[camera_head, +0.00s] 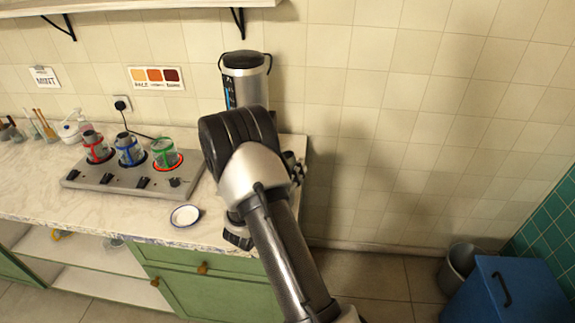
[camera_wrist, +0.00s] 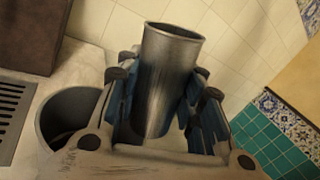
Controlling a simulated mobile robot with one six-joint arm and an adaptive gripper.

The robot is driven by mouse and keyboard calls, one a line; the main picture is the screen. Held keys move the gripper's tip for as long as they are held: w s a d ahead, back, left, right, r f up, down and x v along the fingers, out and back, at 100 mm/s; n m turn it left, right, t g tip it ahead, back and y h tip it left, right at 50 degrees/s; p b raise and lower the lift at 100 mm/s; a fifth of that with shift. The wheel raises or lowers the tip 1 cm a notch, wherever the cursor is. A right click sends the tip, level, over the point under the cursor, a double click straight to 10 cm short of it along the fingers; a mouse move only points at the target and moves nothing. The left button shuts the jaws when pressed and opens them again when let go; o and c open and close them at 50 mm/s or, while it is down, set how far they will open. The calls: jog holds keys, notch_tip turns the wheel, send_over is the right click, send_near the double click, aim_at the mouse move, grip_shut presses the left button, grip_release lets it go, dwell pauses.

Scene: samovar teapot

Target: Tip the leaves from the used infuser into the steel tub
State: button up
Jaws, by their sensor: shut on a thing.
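In the wrist view a grey metal cylinder with an open top, which looks like the infuser (camera_wrist: 168,75), stands nearly upright between the fingers of my gripper (camera_wrist: 166,95). The blue-lined fingers press on it from both sides. Its inside is shadowed, and I cannot tell whether leaves are in it. A round dark metal tub (camera_wrist: 46,121), which looks like the steel tub, is on the pale worktop left of my gripper, apart from the cylinder and partly covered by my gripper. In the head view my arm hides the cylinder and that tub.
A tall steel urn (camera_head: 245,82) stands behind my arm. A grey panel (camera_head: 125,190) holds several ringed glasses, with a small white dish (camera_head: 185,215) in front. The worktop (camera_head: 60,202) ends just right of my arm. A grey bin (camera_head: 457,268) and blue box (camera_head: 505,290) stand on the floor.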

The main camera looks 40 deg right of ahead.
jog(key=shift+s+d+r+n+p, duration=0.25)
jog(key=shift+s+n+p, duration=0.2)
jog(key=shift+n, duration=0.65)
jog(key=r+n+p, duration=0.1)
jog(key=n, duration=0.1)
jog(key=r+n+t+p, duration=0.1)
jog(key=n, duration=0.1)
jog(key=s+n+t+p, duration=0.1)
jog(key=n, duration=0.1)
jog(key=shift+d+r+n+h+p, duration=0.2)
jog(key=shift+r+n+h+p, duration=0.1)
jog(key=shift+r+n, duration=0.1)
notch_tip(320, 180, up, 2)
jog(key=n+t+p, duration=0.1)
jog(key=n+p, duration=0.2)
jog(key=n, duration=0.2)
jog(key=shift+w, duration=0.15)
jog(key=shift+w+a+r+n+t+p, duration=0.1)
jog(key=shift+r+n+t+p, duration=0.15)
jog(key=shift+n+p, duration=0.3)
jog(key=shift+w+r+n+t+p, duration=0.1)
jog(key=shift+n+t+p, duration=0.2)
jog(key=shift+n, duration=0.35)
